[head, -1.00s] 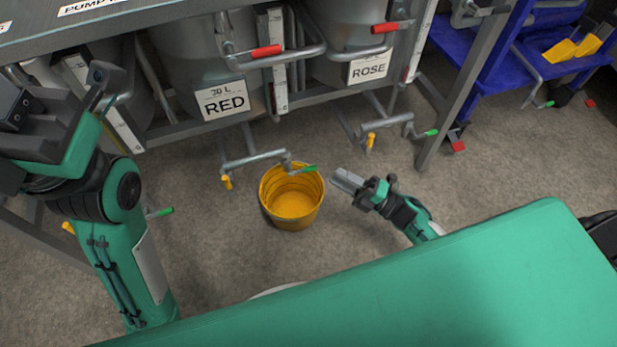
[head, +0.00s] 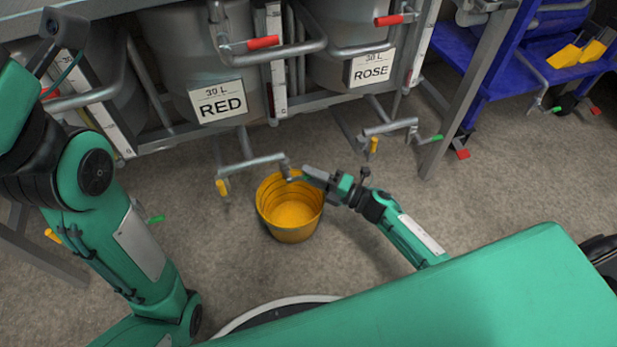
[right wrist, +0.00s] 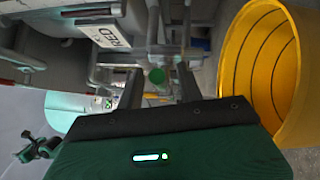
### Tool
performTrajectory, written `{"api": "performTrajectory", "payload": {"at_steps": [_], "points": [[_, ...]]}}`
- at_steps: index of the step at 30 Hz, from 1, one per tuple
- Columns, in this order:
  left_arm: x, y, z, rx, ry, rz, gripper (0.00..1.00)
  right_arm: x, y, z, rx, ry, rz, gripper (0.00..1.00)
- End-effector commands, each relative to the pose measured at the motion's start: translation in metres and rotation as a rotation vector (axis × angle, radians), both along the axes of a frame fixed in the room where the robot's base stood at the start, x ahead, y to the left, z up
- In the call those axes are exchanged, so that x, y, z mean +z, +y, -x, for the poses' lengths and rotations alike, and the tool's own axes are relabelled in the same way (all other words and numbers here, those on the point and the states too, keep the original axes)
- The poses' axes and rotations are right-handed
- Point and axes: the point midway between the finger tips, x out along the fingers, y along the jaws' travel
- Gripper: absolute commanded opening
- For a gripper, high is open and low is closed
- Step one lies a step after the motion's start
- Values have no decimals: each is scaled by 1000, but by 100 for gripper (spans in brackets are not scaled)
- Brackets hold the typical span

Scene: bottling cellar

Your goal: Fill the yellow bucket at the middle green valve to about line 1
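The yellow bucket (head: 290,228) stands upright on the floor below the RED tank's outlet pipe (head: 252,164). I see ring lines on its inner wall and no red liquid in it. In the right wrist view the round green handle end (right wrist: 157,76) shows between the two fingers (right wrist: 160,88), with gaps on both sides. The right gripper is open, at the bucket's upper right rim. The bucket (right wrist: 262,65) also shows at the right there. My left gripper is out of view.
Other green handles are at the left (head: 155,218) and under the ROSE tank (head: 432,138). A yellow handle (head: 222,187) hangs left of the bucket. Red handles (head: 263,42) sit higher up. A blue rack (head: 500,65) stands at the right. Floor in front of the bucket is clear.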

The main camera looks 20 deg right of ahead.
Motion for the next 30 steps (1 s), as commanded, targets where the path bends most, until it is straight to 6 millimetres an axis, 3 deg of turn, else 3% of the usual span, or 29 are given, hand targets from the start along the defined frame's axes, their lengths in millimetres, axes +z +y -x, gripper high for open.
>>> {"api": "performTrajectory", "payload": {"at_steps": [12, 18, 30], "points": [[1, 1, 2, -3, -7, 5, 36, 2, 8, -6, 1, 1, 0, 37], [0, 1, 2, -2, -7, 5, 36, 1, 7, -6, 1, 1, 0, 0], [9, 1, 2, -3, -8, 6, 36, 5, 7, -6, 0, 0, 25, 0]]}}
